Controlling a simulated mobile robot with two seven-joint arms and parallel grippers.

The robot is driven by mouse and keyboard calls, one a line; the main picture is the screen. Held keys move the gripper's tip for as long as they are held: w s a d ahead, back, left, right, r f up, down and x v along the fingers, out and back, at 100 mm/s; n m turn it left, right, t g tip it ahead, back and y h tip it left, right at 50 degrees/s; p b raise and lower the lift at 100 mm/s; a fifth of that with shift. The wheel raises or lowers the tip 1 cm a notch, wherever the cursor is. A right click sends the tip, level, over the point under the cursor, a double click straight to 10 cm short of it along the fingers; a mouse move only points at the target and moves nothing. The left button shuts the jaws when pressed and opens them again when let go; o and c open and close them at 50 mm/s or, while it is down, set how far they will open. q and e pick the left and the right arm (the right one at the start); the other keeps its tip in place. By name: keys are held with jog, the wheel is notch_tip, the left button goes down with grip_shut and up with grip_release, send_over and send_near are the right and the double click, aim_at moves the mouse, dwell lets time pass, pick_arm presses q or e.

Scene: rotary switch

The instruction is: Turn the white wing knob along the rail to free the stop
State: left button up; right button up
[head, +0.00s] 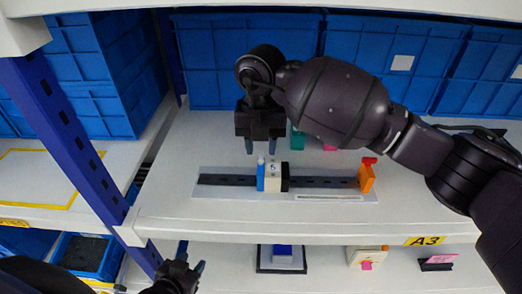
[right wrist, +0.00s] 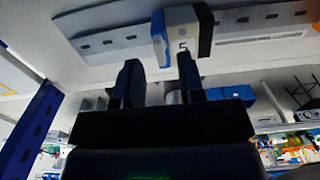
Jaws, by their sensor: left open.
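A dark slotted rail (head: 325,182) lies on a light plate on the middle shelf. A block with a blue side part (head: 261,178), a white middle (head: 273,180) with a dark mark, and a black side part (head: 285,178) sits on it, left of centre. The white part also shows in the right wrist view (right wrist: 182,43). I cannot make out a separate wing shape. My right gripper (head: 263,147) is above the block, fingers apart, pointing down, empty and not touching it. My left gripper (head: 191,258) is open and empty, low in front of the shelf edge.
An orange piece (head: 367,177) stands at the rail's right end. Blue bins (head: 245,60) line the back. Small teal and pink things (head: 297,138) show partly behind my right arm. A blue upright post (head: 75,140) is at the left. The lower shelf holds several small fixtures.

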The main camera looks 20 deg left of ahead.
aim_at(261, 158)
jog(key=shift+f, duration=1.3)
grip_shut()
